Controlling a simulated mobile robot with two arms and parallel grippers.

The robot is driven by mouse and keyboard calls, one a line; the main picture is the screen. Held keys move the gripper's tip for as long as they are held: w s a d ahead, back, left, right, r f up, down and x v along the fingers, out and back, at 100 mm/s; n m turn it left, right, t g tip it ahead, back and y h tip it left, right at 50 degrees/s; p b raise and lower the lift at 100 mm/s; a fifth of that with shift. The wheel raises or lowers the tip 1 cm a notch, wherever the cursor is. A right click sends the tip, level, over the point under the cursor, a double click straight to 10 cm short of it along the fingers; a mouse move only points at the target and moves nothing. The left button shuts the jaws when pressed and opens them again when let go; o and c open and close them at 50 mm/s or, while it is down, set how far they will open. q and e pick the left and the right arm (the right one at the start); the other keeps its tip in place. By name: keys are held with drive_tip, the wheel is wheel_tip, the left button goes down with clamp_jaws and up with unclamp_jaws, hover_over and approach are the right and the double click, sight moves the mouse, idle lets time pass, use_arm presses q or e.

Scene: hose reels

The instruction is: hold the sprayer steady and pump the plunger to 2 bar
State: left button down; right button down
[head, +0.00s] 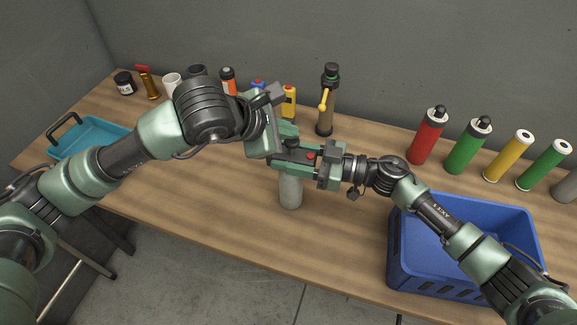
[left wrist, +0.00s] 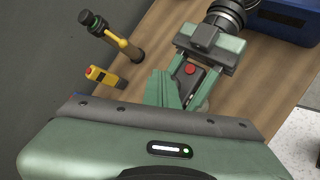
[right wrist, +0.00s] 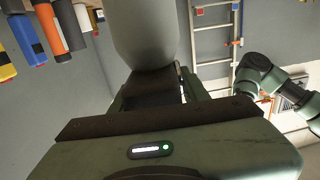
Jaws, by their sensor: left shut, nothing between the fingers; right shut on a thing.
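The sprayer's pale grey rounded body (head: 291,191) stands upright at the middle of the table, and it fills the top of the right wrist view (right wrist: 142,30). My right gripper (head: 294,156) is shut on its upper part, coming in from the right. My left gripper (head: 284,130) is shut and empty just above and behind the right one. Its green fingers show in the left wrist view (left wrist: 166,90), beside the right gripper. No pressure reading is visible.
A blue crate (head: 463,298) stands at the right front, under my right arm. A brown bottle with a yellow handle (head: 326,112) stands behind the grippers. Red (head: 427,137), green and yellow cylinders line the back right. A teal tray (head: 88,136) lies at the left.

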sight(286, 145)
use_arm(q)
wheel_tip(286, 145, down, 3)
drive_tip(key=shift+r, duration=0.2)
drive_tip(key=shift+s+a+f, duration=0.1)
drive_tip(key=shift+f, duration=0.2)
drive_tip(key=shift+a+f, duration=0.1)
drive_tip(key=shift+f, duration=0.25)
idle(1.4)
drive_tip(key=shift+s+a+f, duration=0.1)
drive_tip(key=shift+s+f, duration=0.1)
drive_tip(key=shift+f, duration=0.35)
idle(0.4)
drive_tip(key=shift+w+r, duration=0.1)
drive_tip(key=shift+r, duration=3.3)
